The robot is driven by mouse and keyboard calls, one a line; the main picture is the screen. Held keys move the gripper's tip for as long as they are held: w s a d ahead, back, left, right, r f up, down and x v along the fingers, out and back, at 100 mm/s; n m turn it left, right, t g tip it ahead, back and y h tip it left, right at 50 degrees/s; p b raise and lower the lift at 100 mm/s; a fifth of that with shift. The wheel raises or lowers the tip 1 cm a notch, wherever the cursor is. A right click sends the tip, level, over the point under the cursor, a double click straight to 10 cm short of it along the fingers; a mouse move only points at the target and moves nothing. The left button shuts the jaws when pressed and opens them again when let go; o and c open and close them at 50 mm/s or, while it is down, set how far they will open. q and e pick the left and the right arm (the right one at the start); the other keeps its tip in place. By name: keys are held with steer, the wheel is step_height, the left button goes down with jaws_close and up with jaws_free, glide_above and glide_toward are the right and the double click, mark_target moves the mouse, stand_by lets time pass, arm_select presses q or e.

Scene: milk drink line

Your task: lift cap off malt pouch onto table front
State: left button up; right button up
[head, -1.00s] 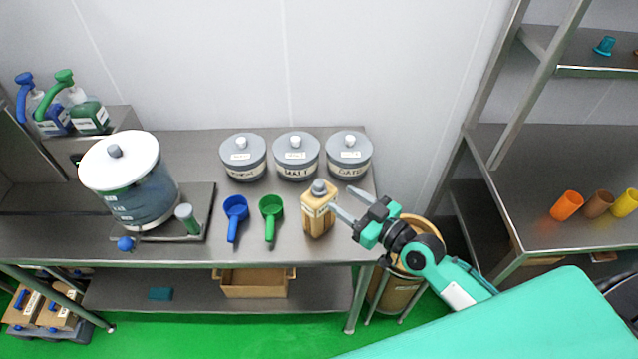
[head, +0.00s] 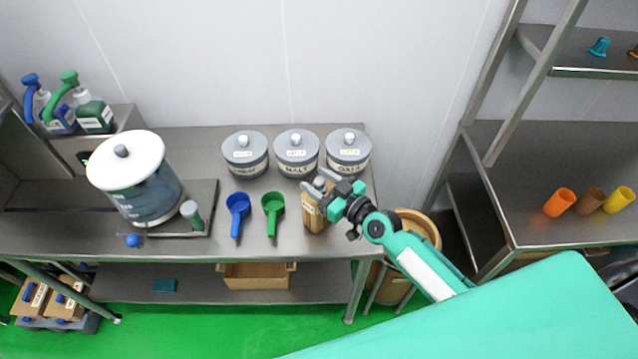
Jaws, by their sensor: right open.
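The malt pouch (head: 310,214) is a tan, upright pack near the front right of the steel table (head: 205,252). Its grey cap (head: 319,183) sits on its top. My right gripper (head: 318,187) is at the cap, open, with its fingers on either side of it or very close. The gripper and wrist hide part of the pouch's right side and top. I cannot tell whether the fingers touch the cap. My left gripper is not in view.
Blue (head: 237,208) and green (head: 272,207) scoops lie left of the pouch. Grey lidded canisters, including the malt canister (head: 297,152), stand close behind. A large white-lidded dispenser (head: 138,195) stands at left. A narrow bare strip runs along the table's front edge.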

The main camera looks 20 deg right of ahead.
jaws_close()
